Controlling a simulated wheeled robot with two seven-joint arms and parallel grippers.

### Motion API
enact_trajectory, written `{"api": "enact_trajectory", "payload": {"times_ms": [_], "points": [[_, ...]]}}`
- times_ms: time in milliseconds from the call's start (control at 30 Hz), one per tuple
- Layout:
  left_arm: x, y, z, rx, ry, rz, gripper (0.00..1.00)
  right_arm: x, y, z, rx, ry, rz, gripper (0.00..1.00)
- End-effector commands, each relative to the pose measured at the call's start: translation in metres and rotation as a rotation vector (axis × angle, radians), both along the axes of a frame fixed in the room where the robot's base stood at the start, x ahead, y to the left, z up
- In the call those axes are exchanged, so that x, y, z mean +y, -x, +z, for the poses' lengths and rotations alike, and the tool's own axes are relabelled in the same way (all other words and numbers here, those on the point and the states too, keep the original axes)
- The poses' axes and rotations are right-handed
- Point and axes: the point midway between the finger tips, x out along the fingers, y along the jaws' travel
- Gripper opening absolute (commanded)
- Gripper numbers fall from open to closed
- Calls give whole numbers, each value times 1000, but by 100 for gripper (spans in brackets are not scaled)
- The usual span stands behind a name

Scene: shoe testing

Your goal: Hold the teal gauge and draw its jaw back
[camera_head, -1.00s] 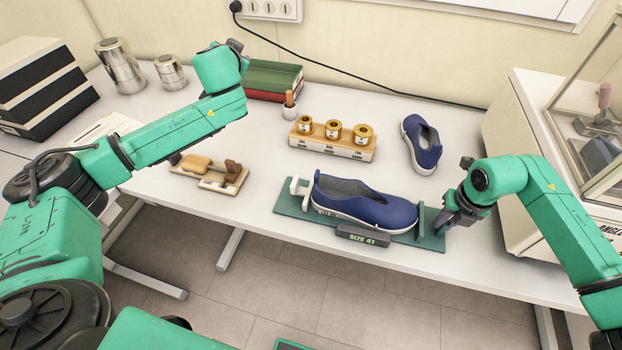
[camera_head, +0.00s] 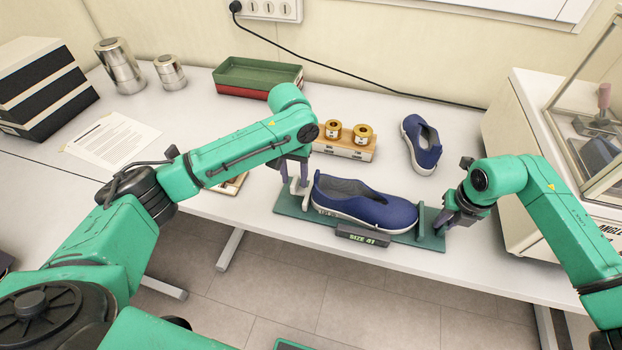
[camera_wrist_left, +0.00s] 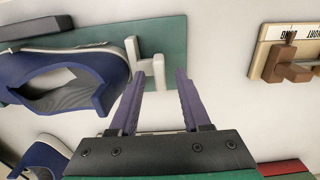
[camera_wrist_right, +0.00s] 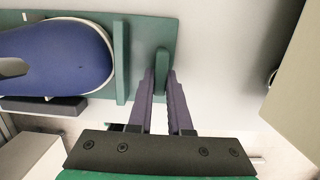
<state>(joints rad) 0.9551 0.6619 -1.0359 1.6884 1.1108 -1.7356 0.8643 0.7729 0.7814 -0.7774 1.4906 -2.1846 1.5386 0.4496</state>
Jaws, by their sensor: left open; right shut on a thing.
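The teal gauge (camera_head: 290,206) lies on the table with a navy shoe (camera_head: 365,202) on it and a "SIZE 41" display (camera_head: 362,236) along its front. Its white jaw (camera_head: 299,191) stands at the left end by one end of the shoe; it also shows in the left wrist view (camera_wrist_left: 146,64). My left gripper (camera_head: 292,182) is open above that end, its fingers near the white jaw, which lies ahead of and slightly left of the finger gap in the wrist view. My right gripper (camera_head: 441,222) is shut on the gauge's right end, on a small teal grip (camera_wrist_right: 162,70) in the right wrist view.
A second navy shoe (camera_head: 421,144) lies behind the gauge. A wooden device (camera_wrist_left: 285,52) is left of the gauge. A cabinet (camera_head: 520,150) stands at the right.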

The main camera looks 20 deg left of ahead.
Motion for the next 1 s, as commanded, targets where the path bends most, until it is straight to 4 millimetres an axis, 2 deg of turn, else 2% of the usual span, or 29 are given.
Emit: {"api": "enact_trajectory", "payload": {"times_ms": [133,367,400,500,1000], "points": [[0,0,-14,-1,-1,1,48,0,0,0,1,0,0,0],[0,0,-16,-2,0,0,48,0,0,0,1,0,0,0],[0,0,-16,-2,0,0,32,0,0,0,1,0,0,0],[0,0,-15,-2,0,0,0,0,0,0,1,0,0,0],[0,-1,-15,-3,0,0,0,0,0,0,1,-1,0,0]]}}
